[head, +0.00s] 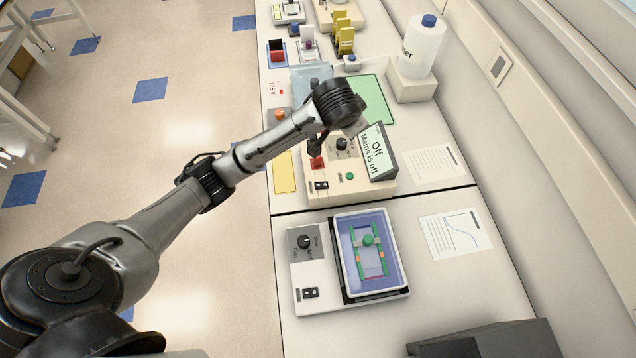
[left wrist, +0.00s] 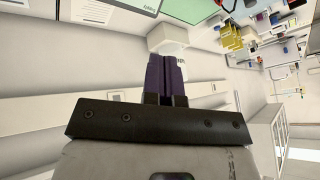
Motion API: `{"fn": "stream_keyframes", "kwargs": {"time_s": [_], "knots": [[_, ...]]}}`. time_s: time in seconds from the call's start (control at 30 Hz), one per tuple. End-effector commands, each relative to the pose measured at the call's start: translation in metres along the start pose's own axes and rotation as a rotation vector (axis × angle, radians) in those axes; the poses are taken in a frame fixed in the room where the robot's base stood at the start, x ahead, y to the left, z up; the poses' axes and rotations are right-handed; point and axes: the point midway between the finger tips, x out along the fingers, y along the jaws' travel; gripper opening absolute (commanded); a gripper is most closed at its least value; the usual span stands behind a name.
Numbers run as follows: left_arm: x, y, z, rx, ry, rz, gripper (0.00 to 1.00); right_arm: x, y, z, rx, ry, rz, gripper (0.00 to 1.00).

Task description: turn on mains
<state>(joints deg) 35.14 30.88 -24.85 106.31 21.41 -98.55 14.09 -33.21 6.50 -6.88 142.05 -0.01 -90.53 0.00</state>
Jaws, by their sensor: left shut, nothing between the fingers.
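Contact cannot be told. In the left wrist view its fingers (left wrist: 166,78) are together with nothing between them. My right gripper is out of view.
A rocking tray device (head: 310,270) with a blue tray stands in front of the unit. A white bottle (head: 422,45) stands at the back right. Paper sheets (head: 455,236) lie on the bench to the right. Small racks (head: 344,35) stand at the far end.

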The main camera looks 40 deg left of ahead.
Motion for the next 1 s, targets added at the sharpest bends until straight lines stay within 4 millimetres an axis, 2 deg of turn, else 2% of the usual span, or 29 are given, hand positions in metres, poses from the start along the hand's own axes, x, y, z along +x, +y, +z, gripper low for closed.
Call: {"fn": "stream_keyframes", "kwargs": {"time_s": [0.03, 0.1, 0.2, 0.3, 0.6, 0.8, 1.0], "knots": [[0.024, -0.004, 0.021, -0.080, -0.122, 0.013, 0.00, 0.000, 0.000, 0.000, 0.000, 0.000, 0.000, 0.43], [0.046, -0.003, 0.046, -0.214, -0.274, 0.031, 0.00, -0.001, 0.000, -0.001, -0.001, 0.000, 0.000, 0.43], [0.064, 0.003, 0.073, -0.406, -0.445, 0.034, 0.00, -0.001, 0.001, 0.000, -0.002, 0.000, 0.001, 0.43], [0.069, 0.005, 0.090, -0.586, -0.564, 0.013, 0.00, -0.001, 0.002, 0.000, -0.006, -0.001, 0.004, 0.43], [0.061, 0.009, 0.103, -0.927, -0.679, -0.103, 0.00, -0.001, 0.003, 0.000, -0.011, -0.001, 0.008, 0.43], [0.060, 0.009, 0.104, -1.025, -0.681, -0.143, 0.00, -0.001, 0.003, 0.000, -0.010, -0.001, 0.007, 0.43], [0.060, 0.009, 0.104, -1.046, -0.680, -0.150, 0.00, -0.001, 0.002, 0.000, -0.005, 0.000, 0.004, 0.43]]}}
